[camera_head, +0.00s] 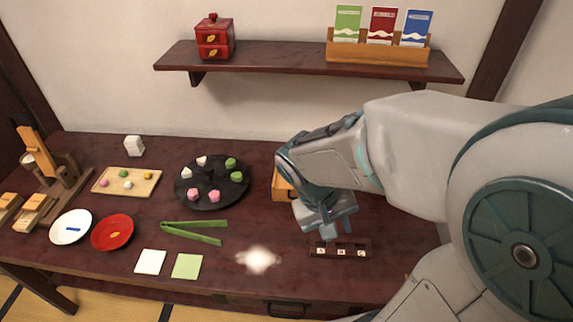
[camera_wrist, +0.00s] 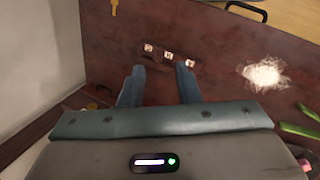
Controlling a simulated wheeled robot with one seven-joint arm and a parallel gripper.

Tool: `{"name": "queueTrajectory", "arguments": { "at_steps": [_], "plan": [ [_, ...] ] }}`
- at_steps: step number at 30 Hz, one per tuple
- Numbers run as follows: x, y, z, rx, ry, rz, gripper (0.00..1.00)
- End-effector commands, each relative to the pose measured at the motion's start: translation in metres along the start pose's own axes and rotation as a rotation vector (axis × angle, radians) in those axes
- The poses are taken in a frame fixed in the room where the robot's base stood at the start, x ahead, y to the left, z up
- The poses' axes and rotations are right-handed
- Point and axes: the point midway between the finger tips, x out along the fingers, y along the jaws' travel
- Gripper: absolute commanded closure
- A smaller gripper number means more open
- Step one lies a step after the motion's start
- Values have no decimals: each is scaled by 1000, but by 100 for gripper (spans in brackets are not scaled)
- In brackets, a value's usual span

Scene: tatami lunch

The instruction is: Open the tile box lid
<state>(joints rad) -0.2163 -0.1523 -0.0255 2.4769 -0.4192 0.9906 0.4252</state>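A light wooden box (camera_head: 283,187) stands at the middle back of the table, mostly hidden behind my arm; I cannot tell whether it is the tile box or how its lid stands. A dark rack (camera_head: 367,247) holds a few small white tiles (camera_head: 341,251); the tiles also show in the wrist view (camera_wrist: 168,55). My gripper (camera_head: 326,222) points down over the table between the box and the rack. In the wrist view my gripper (camera_wrist: 160,82) has its two fingers apart with nothing between them, just short of the rack.
A round dark tray (camera_head: 213,205) of sweets and green tongs (camera_head: 192,232) lie left of my gripper. A white powder patch (camera_head: 258,259) is at front. A shelf (camera_head: 270,66) with a red box (camera_head: 214,37) and a card holder (camera_head: 378,52) hangs above.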

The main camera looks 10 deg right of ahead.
Motion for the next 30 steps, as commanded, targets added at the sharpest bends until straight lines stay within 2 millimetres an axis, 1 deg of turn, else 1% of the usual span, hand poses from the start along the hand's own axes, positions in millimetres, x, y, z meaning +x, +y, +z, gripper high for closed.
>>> {"name": "queueTrajectory", "arguments": {
  "at_steps": [1,6,11,14,17,20,24,27,30],
  "plan": [
    [8,-2,-4,-29,-30,65,70],
    [27,0,-21,-92,-63,296,70],
    [41,-6,-44,-163,-27,511,70],
    [48,-14,-61,-216,28,638,70],
    [54,-27,-79,-273,107,752,70],
    [61,-45,-97,-336,206,850,70],
    [73,-78,-118,-436,369,953,70],
    [82,-103,-130,-506,488,993,70],
    [90,-125,-136,-563,586,1008,70]
  ]
}}
